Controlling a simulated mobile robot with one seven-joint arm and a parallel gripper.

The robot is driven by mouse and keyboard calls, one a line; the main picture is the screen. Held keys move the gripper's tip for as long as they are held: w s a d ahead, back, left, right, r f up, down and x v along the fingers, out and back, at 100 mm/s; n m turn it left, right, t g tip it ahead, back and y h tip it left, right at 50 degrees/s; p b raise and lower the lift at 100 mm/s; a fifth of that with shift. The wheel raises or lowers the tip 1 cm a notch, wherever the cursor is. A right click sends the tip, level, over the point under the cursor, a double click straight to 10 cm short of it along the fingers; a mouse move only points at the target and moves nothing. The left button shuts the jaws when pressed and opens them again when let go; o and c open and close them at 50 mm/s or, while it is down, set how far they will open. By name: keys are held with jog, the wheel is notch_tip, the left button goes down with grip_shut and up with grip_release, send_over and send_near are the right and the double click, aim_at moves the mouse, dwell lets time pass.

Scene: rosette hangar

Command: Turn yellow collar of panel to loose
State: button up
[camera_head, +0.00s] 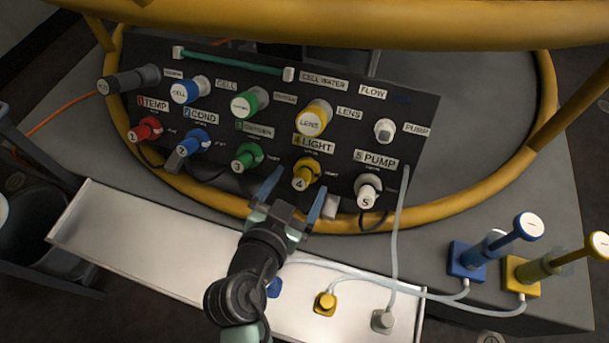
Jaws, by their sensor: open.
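The black panel (338,125) stands tilted inside a yellow ring frame, with rows of coloured, labelled fittings. In its lower row, under the 4 LIGHT label, is the yellow collar (311,169), with a round end marked 4. My gripper (299,181) is open, its two blue fingers on either side of this yellow fitting. The fingers appear apart from it; I cannot tell their exact depth. The collar's lower side is partly hidden by the fitting's end. The loose mark is too small to read.
A green fitting (247,157) and a white PUMP fitting (368,190) flank the yellow one closely. A larger yellow LENS fitting (314,118) is above. The yellow ring frame (460,208) passes below the panel. Pale tubes cross the white tray (130,240) and lead to blue and yellow syringe-like parts.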

aim_at(304, 175)
jog(key=shift+b+x, duration=0.5)
jog(key=shift+x, duration=1.5)
jog(key=c, duration=1.4)
jog(key=shift+o, duration=0.2)
